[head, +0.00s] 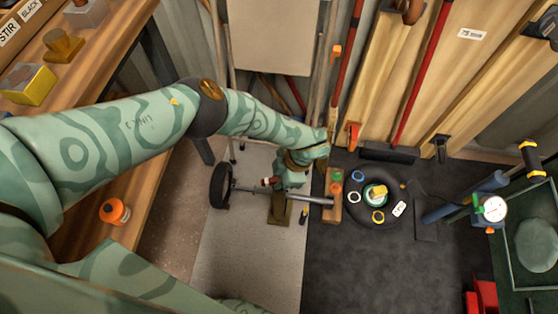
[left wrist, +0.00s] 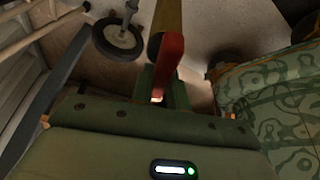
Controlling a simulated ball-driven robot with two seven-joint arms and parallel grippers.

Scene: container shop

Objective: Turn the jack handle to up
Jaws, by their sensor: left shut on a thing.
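The jack handle, a red grip (head: 267,181), shows just left of my left gripper (head: 282,184) in the head view. In the left wrist view the red handle (left wrist: 171,55) sticks up between the fingers of my left gripper (left wrist: 163,95), which is shut on it. The jack has a grey metal bar (head: 312,200), a black wheel (head: 220,186) at its left end and a brown foot (head: 279,209) on the floor. The wheel (left wrist: 118,39) also shows in the wrist view. My gripper and forearm hide part of the jack. My right gripper is not in view.
A wooden bench (head: 125,205) with small items and an orange roll (head: 114,211) stands at the left. Timber and long red-handled tools lean at the back wall.

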